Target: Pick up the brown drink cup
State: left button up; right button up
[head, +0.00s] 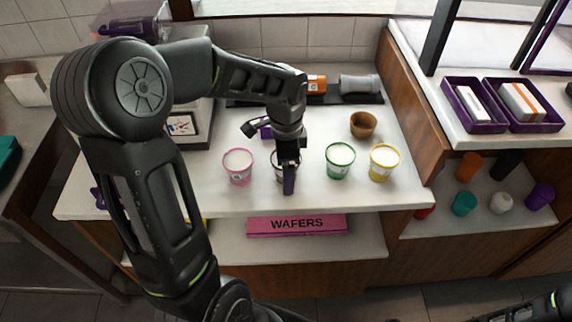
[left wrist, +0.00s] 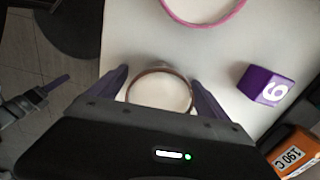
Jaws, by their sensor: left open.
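The brown drink cup shows in the left wrist view as a brown rim (left wrist: 161,71) around pale contents. In the head view my gripper hides most of this cup (head: 279,172), which stands in the row on the white counter. My left gripper (head: 288,180) reaches down over it from above. In the left wrist view the left gripper's (left wrist: 160,84) purple fingers are open, one on each side of the cup. I cannot tell whether they touch it.
A pink cup (head: 238,168) stands close on the left; green (head: 340,161) and yellow (head: 384,163) cups stand on the right. A purple cube (left wrist: 264,85) lies near the gripper. A wafers box (head: 297,225) is below.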

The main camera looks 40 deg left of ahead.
pick_arm(q)
jog(key=c, duration=1.6)
jog(key=shift+o, duration=0.2)
jog(key=shift+r, duration=0.15)
notch_tip(320, 180, up, 10)
jog(key=shift+f+b, duration=0.1)
jog(key=shift+b, duration=0.25)
dwell(0.3)
